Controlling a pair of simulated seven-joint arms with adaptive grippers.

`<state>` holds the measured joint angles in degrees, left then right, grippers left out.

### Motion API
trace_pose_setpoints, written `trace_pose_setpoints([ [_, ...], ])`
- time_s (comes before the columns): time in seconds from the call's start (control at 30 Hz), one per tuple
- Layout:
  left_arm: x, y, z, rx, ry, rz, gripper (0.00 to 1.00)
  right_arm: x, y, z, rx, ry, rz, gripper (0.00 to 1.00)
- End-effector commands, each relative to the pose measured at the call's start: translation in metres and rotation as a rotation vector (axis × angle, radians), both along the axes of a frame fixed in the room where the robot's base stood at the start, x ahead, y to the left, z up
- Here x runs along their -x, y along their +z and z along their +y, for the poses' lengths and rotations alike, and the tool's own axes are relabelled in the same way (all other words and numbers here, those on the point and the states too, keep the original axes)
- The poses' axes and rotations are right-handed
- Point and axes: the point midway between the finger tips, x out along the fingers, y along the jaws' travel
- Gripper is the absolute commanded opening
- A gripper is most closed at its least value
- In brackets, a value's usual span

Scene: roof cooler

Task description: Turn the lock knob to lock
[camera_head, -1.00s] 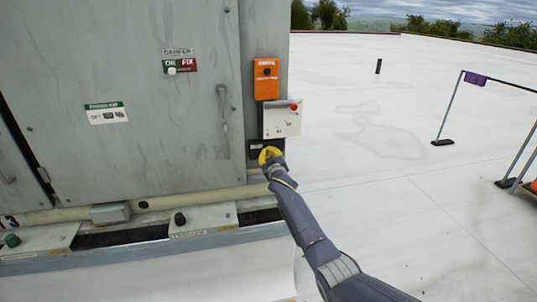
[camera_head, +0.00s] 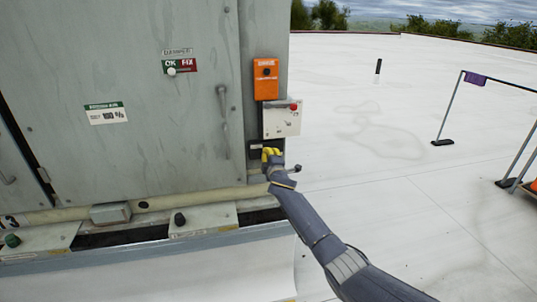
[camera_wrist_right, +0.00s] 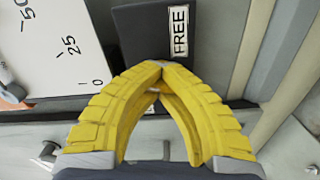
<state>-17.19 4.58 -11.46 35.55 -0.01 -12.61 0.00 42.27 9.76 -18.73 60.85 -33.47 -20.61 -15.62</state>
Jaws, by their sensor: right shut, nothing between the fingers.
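A dark box (camera_head: 256,154) with a small label sits low on the grey cabinet's right edge panel. In the right wrist view this dark box (camera_wrist_right: 148,28) carries a white label reading "FREE". My right gripper (camera_head: 268,152) is in front of it, covering part of it. In the right wrist view its yellow fingertips (camera_wrist_right: 153,70) meet with nothing between them, at the box's lower edge; I cannot tell whether they touch it. A small dark-tipped part (camera_head: 297,168) sticks out right of the gripper. I cannot make out which part is the lock knob. My left gripper is not in view.
A white box (camera_head: 282,122) with a red button (camera_head: 293,107) is just above the gripper, under an orange box (camera_head: 266,78). A long door handle (camera_head: 223,120) is to the left. The white roof (camera_head: 400,210) on the right is open, with a barrier (camera_head: 448,105) farther off.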

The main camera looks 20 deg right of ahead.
Motion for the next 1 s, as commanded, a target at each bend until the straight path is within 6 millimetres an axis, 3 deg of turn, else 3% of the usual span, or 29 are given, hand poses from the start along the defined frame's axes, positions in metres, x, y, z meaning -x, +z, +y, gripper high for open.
trace_pose_setpoints([
  [0.03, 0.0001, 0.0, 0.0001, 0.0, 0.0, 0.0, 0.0, -0.0012, 0.0075, 0.0098, 0.024, 0.016, -0.011, 0.0],
  [0.4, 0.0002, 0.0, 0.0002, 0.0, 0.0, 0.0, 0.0, -0.0009, 0.0051, 0.0115, 0.167, 0.016, -0.001, 0.0],
  [1.0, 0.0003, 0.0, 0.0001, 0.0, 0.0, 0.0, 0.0, -0.0003, 0.0023, 0.0116, 0.193, 0.017, 0.005, 0.01],
])
